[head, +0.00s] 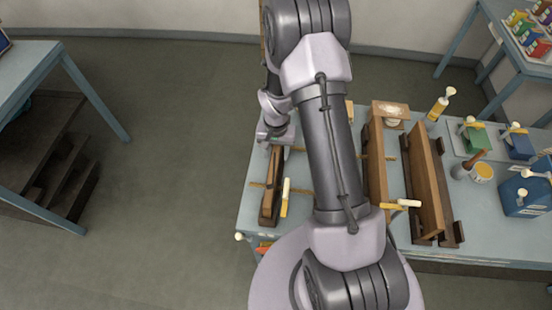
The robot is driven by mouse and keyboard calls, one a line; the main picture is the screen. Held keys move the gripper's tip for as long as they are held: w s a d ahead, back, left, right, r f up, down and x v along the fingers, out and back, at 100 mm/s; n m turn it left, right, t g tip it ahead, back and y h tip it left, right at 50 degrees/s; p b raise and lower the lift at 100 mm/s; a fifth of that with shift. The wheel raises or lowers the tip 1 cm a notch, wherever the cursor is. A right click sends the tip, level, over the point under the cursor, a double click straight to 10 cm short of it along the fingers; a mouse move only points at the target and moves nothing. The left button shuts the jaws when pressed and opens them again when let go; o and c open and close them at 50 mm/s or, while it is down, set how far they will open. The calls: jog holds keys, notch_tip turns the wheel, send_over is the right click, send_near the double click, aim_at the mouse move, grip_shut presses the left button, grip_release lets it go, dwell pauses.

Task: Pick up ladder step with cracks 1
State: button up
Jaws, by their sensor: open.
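My gripper (275,135) is at the far left part of the blue work table, pointing down and open. It is over or just beyond the far end of a dark brown wooden piece (270,187); I cannot tell if they touch. Two longer upright wooden boards (376,165) and (427,190) stand to the right of my arm. Cracks are too small to make out, so I cannot tell which piece is the cracked ladder step. My arm hides the middle of the table.
Another table (35,70) with dark wooden steps (55,160) stands left. The floor between is clear.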

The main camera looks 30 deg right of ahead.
jog(key=f, duration=0.3)
jog(key=shift+w+d+f, duration=0.1)
jog(key=shift+w+f, duration=0.1)
jog(key=shift+f, duration=0.05)
jog(key=shift+s+r, duration=0.1)
jog(key=shift+c, duration=0.2)
grip_shut()
dwell(0.8)
